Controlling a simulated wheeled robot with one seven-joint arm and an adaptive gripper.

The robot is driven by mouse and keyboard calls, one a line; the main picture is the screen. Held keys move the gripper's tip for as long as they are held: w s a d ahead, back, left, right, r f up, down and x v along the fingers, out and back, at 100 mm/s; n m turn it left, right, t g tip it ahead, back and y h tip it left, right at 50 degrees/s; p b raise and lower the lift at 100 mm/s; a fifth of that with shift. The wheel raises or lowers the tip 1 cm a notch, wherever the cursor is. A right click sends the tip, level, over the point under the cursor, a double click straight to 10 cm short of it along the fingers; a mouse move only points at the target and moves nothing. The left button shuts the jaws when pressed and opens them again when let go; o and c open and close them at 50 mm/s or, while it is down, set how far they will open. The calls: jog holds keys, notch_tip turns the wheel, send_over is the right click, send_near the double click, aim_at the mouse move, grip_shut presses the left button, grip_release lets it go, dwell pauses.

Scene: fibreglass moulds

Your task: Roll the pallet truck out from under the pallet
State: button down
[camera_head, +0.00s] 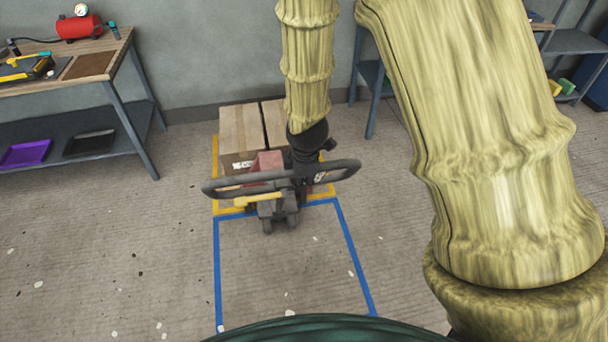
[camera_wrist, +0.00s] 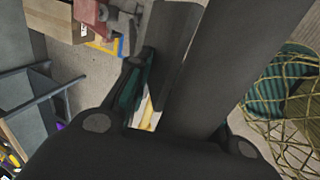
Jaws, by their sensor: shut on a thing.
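The pallet truck (camera_head: 268,163) has a red body and a black loop handle (camera_head: 218,187) with a yellow lever (camera_head: 232,202). It stands at the near end of the loaded pallet; its forks are hidden. Large cardboard boxes (camera_head: 240,128) stand on the pallet, inside a yellow floor outline (camera_head: 216,165). My gripper (camera_head: 313,170) is shut on the right part of the handle. In the wrist view, the dark handle (camera_wrist: 222,65) runs between the fingers, and the red truck body (camera_wrist: 90,12) shows at top left.
A blue floor outline (camera_head: 217,265) encloses clear concrete in front of the truck. A workbench (camera_head: 125,60) with a red tank (camera_head: 78,26) stands at left. Another bench (camera_head: 372,90) stands behind my arm, and shelves (camera_head: 575,42) stand at far right.

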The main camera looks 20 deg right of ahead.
jog(key=shift+s+f, duration=0.15)
jog(key=shift+s, duration=0.6)
jog(key=s+a+p, duration=0.1)
jog(key=s, duration=1.1)
jog(key=shift+a, duration=0.4)
jog(key=p, duration=0.5)
jog(key=shift+s, duration=0.4)
